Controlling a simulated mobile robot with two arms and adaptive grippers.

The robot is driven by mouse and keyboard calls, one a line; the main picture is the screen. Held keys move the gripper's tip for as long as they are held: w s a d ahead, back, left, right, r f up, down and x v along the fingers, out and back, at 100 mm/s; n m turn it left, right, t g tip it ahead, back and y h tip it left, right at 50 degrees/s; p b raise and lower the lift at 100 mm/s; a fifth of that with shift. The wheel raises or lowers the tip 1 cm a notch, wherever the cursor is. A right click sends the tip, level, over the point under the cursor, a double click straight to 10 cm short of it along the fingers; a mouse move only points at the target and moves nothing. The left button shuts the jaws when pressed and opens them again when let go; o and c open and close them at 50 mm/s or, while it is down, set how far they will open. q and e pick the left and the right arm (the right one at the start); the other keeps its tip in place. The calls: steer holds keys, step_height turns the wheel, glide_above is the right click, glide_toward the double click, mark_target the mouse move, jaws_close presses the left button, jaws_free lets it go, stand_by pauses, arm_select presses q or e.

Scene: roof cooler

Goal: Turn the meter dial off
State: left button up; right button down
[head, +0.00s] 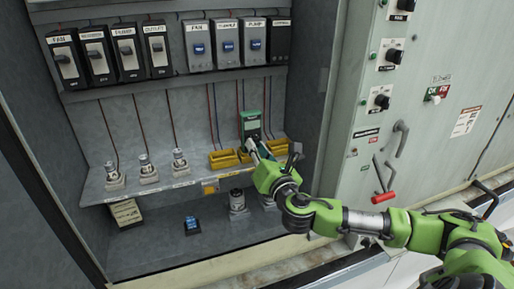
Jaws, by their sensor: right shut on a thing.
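The meter (250,122) is a green handheld unit with a dark screen. It stands upright at the back of the cabinet's middle shelf, right of centre. My right gripper (256,150) reaches in from the right, with its fingers at the lower front of the meter. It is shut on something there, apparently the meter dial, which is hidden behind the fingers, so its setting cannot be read. My left gripper is not in view.
Yellow bins (224,159) sit beside the meter on the shelf (140,183). Several small silver fittings stand to the left. Switch boxes (198,46) line the upper shelf. The right cabinet panel (365,150) carries knobs and a red-handled lever (384,197).

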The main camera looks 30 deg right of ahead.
steer(key=shift+f, duration=0.2)
steer(key=c, duration=1.9)
jaws_free()
steer(key=shift+r, duration=0.1)
steer(key=v, duration=1.2)
steer(key=shift+d, duration=0.1)
